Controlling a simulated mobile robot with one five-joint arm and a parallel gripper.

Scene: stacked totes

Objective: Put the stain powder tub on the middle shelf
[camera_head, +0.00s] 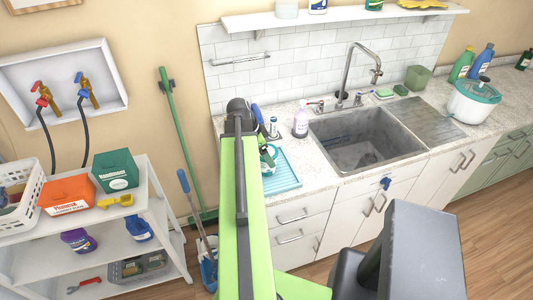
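I cannot tell for sure which item is the stain powder tub. On the top of the white shelf unit (150,190) at the left stand an orange box (67,194) with a white label and a green box (115,171). The unit's middle shelf (110,255) holds a purple container (78,241) at the left and a blue bottle (139,229) at the right, with bare space between them. My green arm rises through the middle of the view, in front of the counter. My gripper does not show; the arm seems to hide it.
The yellow item (116,200) and white basket (22,195) share the top shelf. A grey bin (140,267) sits on the bottom shelf. The sink (365,135) is right of my arm.

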